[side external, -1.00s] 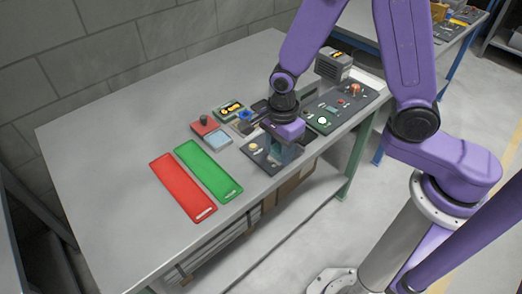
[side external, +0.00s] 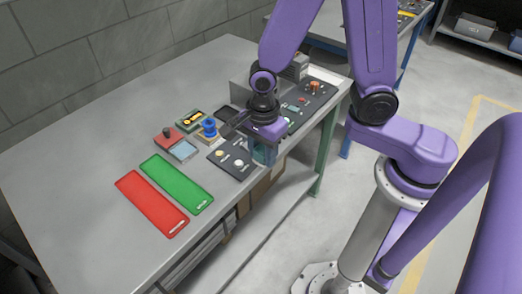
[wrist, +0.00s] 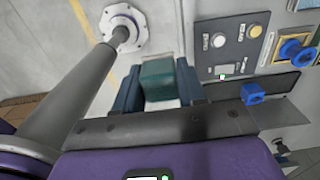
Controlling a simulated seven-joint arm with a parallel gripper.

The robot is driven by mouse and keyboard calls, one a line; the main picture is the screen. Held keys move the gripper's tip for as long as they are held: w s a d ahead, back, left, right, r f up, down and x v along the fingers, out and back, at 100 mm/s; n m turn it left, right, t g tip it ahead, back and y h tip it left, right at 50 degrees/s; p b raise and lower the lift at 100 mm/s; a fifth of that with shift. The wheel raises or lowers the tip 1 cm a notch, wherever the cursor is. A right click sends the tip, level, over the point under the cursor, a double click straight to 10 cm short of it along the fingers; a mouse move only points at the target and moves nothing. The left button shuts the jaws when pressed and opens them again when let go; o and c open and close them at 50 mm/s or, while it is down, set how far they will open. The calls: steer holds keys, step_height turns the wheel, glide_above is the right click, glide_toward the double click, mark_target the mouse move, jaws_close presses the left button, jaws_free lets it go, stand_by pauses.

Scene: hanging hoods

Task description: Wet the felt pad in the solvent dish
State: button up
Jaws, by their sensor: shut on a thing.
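My gripper (wrist: 158,92) is shut on a dark green block (wrist: 158,78), which shows between its fingers in the wrist view with a pale face at its near side. I cannot tell whether felt is on it. In the side view my gripper (side external: 264,152) is at the bench's front edge, right of a dark button panel (side external: 232,160). A pale blue square (side external: 184,150), perhaps the solvent dish, lies left of that panel beside a red box with a dark knob (side external: 168,134). My gripper is well to the right of it and apart from it.
A blue spool-shaped part (side external: 209,128) stands behind the button panel. A red mat (side external: 152,203) and a green mat (side external: 176,184) lie at the front left. Another control panel (side external: 312,102) is behind my gripper. The bench's left side (side external: 75,140) is clear.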

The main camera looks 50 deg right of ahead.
steer(key=o, duration=0.5)
steer(key=c, duration=0.4)
steer(key=w+a+f, duration=0.2)
steer(key=w, duration=1.2)
steer(key=w+a+f, duration=0.2)
steer(key=w+f, duration=0.1)
steer(key=w, duration=1.1)
steer(key=shift+s+f, duration=0.1)
steer(key=shift+f, duration=2.6)
